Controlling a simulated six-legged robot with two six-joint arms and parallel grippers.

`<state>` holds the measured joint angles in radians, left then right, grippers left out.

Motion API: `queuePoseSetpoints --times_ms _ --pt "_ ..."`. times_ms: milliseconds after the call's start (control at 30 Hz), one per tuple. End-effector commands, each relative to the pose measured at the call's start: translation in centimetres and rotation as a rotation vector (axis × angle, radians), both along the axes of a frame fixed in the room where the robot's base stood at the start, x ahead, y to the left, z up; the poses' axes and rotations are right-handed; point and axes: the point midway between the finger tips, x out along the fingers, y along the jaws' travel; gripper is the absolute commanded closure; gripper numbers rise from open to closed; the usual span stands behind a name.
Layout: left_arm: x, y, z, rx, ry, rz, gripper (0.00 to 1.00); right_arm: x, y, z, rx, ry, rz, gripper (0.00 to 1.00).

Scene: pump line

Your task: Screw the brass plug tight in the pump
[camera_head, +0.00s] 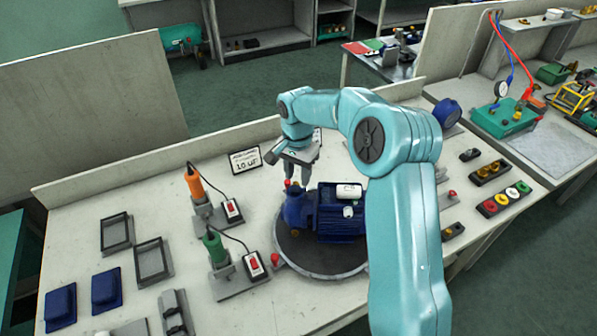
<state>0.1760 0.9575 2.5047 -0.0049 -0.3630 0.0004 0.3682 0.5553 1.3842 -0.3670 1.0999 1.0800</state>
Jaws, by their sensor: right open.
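The blue pump (340,222) lies on a dark round turntable (318,267) at the middle of the bench. My right gripper (297,180) points down with its fingers apart, just above and behind the pump's left end. The brass plug cannot be made out; the pump's left end is small, and my right arm covers part of the pump's right side. A small red spot shows by the left fingertip. My left gripper is not in view.
An orange-handled tool (195,183) and a green-handled tool (215,247) stand in holders left of the turntable, beside red-switch boxes. A label sign (245,160) stands behind. Empty black trays (151,262) and blue parts (106,289) lie further left. Coloured buttons (505,198) sit right of my arm.

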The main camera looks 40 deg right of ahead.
Motion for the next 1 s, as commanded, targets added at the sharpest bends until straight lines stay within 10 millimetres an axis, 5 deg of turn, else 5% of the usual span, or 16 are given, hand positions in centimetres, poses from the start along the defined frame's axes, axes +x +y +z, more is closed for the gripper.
queuePoseSetpoints --times_ms 167,400,700,1000 --pt "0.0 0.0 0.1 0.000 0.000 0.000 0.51 0.0 0.0 0.0 0.000 0.000 0.013 0.59" --pt "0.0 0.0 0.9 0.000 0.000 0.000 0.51 0.4 0.3 0.1 0.000 0.001 0.279 0.59" --pt "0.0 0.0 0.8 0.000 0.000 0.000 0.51 0.4 0.3 0.0 0.000 0.000 0.309 0.59" --pt "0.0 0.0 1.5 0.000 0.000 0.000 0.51 0.7 0.8 0.0 0.000 0.000 0.598 0.59"
